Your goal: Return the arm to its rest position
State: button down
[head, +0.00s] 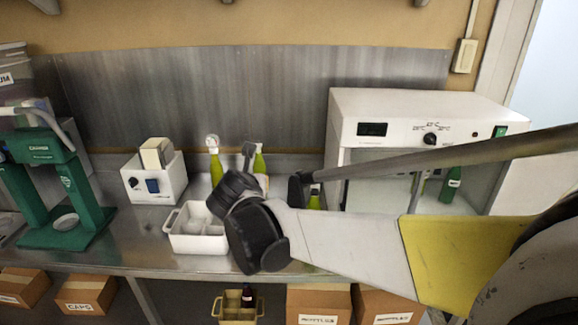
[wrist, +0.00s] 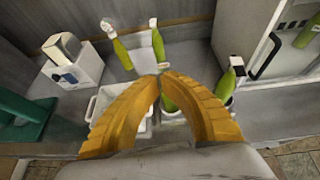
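My arm reaches in from the right over the steel bench in the head view. Its dark wrist (head: 255,235) is above the bench, beside a white divided carrier. The fingers are mostly hidden behind the wrist there. In the wrist view the two yellow fingers of my gripper (wrist: 162,75) curve in and their tips meet. Nothing is seen held between them. One green bottle shows behind and below the fingertips, partly hidden by them.
The white carrier (head: 186,242), a white device (head: 152,184) and a green capper (head: 62,190) stand left. Green bottles (head: 215,167) stand behind my wrist. An open white incubator (head: 385,105) with a bottle (head: 450,187) inside is right. Cardboard boxes (head: 86,291) lie below the bench.

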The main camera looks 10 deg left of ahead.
jog(key=s+d+m+g+h+b, duration=0.1)
jog(key=s+d+m, duration=0.2)
jog(key=d+m, duration=0.6)
jog(key=s+d+f+m+g+h, duration=0.15)
jog(key=d+m, duration=0.25)
jog(key=d, duration=0.8)
jog(key=s+d+m+h+b, duration=0.1)
jog(key=s+d+m, duration=0.2)
jog(key=d+m, duration=0.6)
jog(key=s+d+f+m+g+b, duration=0.1)
jog(key=s+d+f+m, duration=0.3)
jog(key=s+d+m, duration=0.3)
jog(key=s+d+f+m+g, duration=0.1)
jog(key=s+d+f+m, duration=0.3)
jog(key=s+d+m, duration=0.3)
jog(key=s+m, duration=0.3)
jog(key=shift+s+d+f+g+b, duration=0.15)
jog(key=shift+s+f+g+b, duration=0.05)
jog(key=shift+f+g+b, duration=0.2)
jog(key=shift+r, duration=0.1)
